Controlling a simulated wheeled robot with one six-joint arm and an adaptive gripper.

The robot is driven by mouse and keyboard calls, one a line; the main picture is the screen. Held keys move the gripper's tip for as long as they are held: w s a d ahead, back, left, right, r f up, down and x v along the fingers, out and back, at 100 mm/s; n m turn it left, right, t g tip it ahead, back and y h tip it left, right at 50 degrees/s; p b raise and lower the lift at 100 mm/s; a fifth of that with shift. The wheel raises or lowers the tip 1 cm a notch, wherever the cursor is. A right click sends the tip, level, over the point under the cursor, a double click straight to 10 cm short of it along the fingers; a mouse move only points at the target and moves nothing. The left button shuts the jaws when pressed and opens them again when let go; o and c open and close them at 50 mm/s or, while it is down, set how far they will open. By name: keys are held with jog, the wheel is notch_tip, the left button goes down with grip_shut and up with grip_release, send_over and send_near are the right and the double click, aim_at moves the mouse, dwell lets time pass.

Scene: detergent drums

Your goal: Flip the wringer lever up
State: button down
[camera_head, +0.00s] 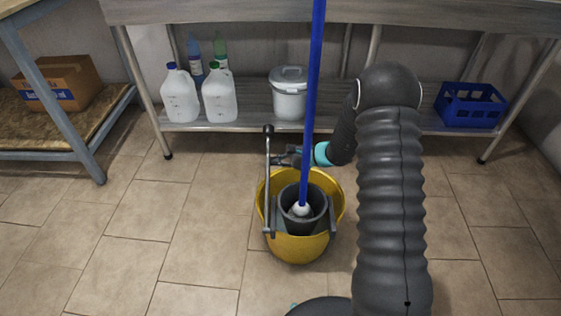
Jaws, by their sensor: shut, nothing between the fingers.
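The wringer lever (268,185) is a grey metal bar with a black knob (268,129) on top. It stands upright at the left side of the yellow bucket (298,250). The grey wringer cup (315,222) sits in the bucket, and the blue mop handle (312,100) rises from a white mop head (300,209) inside it. My gripper (279,161) is behind the bucket, its shut fingers pointing left close to the upper lever. I cannot tell whether they touch the lever. The mop handle partly covers the gripper.
A metal table stands behind, its lower shelf (245,126) holding white jugs (219,99), a lidded white pail (288,97) and a blue crate (470,106). A cardboard box (62,82) is on another shelf at left. The tiled floor left of the bucket is clear.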

jog(key=shift+s+r, duration=0.2)
jog(key=shift+r, duration=0.1)
jog(key=shift+s+r, duration=0.4)
jog(key=shift+r, duration=0.2)
jog(key=shift+s+r, duration=0.35)
jog(key=shift+r, duration=0.25)
jog(key=shift+a, duration=0.1)
jog(key=b, duration=0.3)
send_near(269, 159)
jog(key=d+f, duration=0.1)
jog(key=w+d+f, duration=0.1)
jog(key=shift+w+d+f, duration=0.1)
jog(key=shift+d+f, duration=0.2)
jog(key=shift+d, duration=0.05)
